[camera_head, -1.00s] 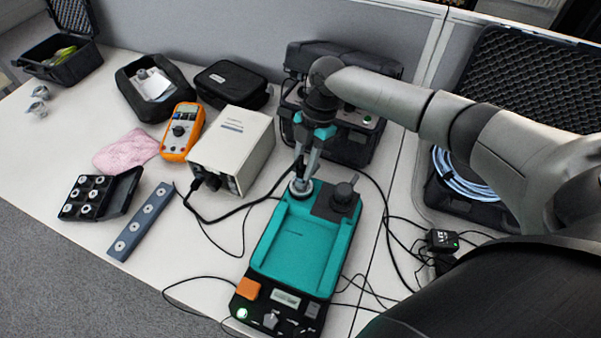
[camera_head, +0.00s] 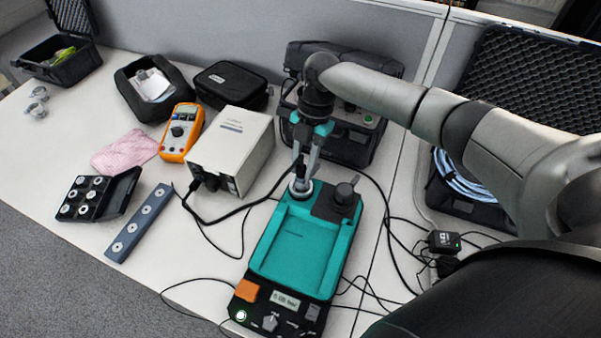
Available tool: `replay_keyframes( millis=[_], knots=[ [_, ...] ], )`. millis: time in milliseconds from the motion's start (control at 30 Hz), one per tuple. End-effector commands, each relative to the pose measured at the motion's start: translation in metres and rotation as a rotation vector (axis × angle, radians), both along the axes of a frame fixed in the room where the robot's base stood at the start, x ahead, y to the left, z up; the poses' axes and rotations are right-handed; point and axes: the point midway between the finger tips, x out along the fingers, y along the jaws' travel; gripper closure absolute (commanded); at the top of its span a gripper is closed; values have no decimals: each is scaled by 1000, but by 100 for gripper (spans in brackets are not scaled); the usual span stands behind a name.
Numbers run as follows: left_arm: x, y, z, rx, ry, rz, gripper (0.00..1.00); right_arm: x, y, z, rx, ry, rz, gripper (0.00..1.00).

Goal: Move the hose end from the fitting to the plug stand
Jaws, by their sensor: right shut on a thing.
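My right gripper (camera_head: 303,176) points down at the back left of the teal device (camera_head: 300,243). Its fingers are closed together just above a round pale metal fitting (camera_head: 300,192) on that device. What they hold, apparently the hose end, is mostly hidden between the fingertips. A thin dark line runs up to this spot from the left. I cannot tell whether the held end touches the fitting. A dark knobbed part (camera_head: 344,194) stands right of the fitting; I cannot tell whether it is the plug stand. My left gripper is not in view.
A cream box (camera_head: 231,148) and an orange meter (camera_head: 181,131) stand to the left. A dark case (camera_head: 340,137) stands behind the gripper. Loose black cables lie around the teal device. An open case with a blue coil (camera_head: 457,180) is at right.

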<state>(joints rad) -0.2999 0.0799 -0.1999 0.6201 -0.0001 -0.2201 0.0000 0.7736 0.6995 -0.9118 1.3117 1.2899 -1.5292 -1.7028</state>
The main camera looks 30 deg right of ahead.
Motion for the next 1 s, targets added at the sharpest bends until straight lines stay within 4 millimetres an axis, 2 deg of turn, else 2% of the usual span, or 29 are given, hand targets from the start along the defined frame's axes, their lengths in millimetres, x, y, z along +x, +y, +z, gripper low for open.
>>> replay_keyframes(
  millis=[1000],
  knots=[
    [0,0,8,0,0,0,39,0,0,6,0,1,4,100]
  ],
)
